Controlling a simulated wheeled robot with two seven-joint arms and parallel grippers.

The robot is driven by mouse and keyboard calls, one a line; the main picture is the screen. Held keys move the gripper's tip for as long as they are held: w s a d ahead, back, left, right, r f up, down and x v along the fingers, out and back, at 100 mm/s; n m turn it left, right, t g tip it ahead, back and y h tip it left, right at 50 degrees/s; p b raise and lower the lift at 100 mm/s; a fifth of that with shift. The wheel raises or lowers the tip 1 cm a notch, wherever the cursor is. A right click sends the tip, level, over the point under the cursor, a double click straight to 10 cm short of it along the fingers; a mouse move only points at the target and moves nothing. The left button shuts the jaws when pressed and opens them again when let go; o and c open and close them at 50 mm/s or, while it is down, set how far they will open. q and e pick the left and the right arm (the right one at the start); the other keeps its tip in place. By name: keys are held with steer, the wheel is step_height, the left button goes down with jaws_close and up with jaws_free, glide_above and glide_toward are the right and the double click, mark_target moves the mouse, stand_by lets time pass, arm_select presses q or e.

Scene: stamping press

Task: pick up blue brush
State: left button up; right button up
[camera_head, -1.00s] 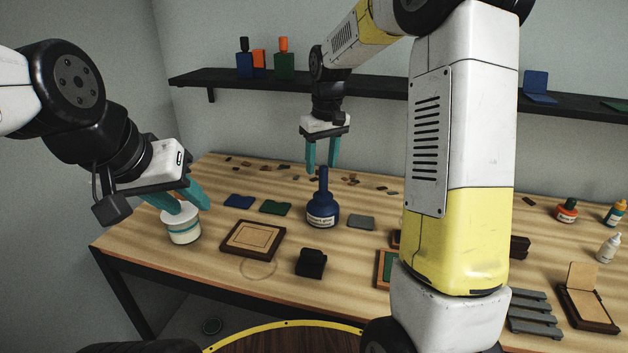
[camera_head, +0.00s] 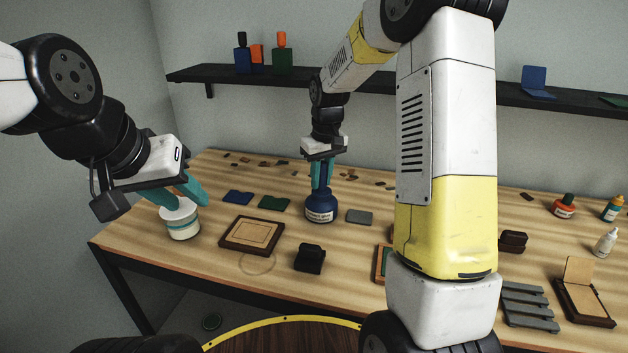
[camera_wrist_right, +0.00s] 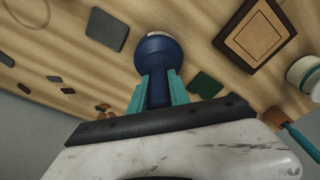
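The blue brush is the dark blue handle on top of a blue glue bottle (camera_head: 321,209) with a white label, upright on the table. In the right wrist view the handle (camera_wrist_right: 158,90) stands between the teal fingers, above the bottle's round body (camera_wrist_right: 157,52). My right gripper (camera_head: 322,176) points down and looks shut on the handle, a finger on each side. My left gripper (camera_head: 183,195) is at the top of a white jar (camera_head: 181,229) with a teal band. Its fingers are apart, but their contact with the jar is unclear.
A brown framed panel (camera_head: 251,235), a black block (camera_head: 310,258) and a grey pad (camera_head: 359,217) lie near the bottle. Blue and green cloth pieces lie to its left. Small bottles stand at the right. A dark shelf (camera_head: 380,84) runs along the wall.

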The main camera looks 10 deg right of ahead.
jaws_close()
step_height(320, 180, up, 10)
steer(key=shift+r, duration=0.1)
stand_by(1.8)
steer(key=shift+f, duration=4.8)
steer(key=shift+w, duration=0.15)
steer(key=shift+w+d, duration=0.2)
steer(key=shift+w, duration=0.1)
steer(key=shift+s, duration=0.15)
